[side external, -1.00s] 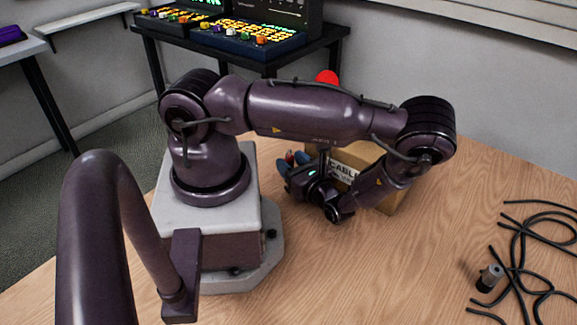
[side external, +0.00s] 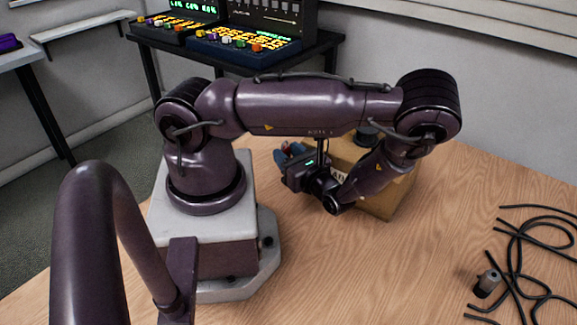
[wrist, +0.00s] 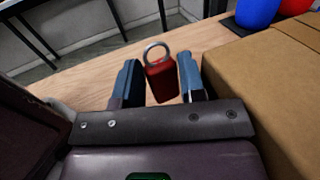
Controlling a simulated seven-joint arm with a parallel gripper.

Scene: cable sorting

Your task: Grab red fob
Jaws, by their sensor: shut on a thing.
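The red fob (wrist: 161,82), a small dark red block with a metal ring on top, shows in the wrist view between my two blue-padded fingers. My gripper (wrist: 160,77) is shut on it. In the side external view my gripper (side external: 284,153) is beside the left end of the cardboard box, and the fob cannot be made out there.
A cardboard box (side external: 384,203) stands on the wooden table, close to my gripper; it fills the right of the wrist view (wrist: 270,85). A blue object (wrist: 257,12) and a red one (wrist: 294,6) are beyond it. Black cables (side external: 520,245) lie at right.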

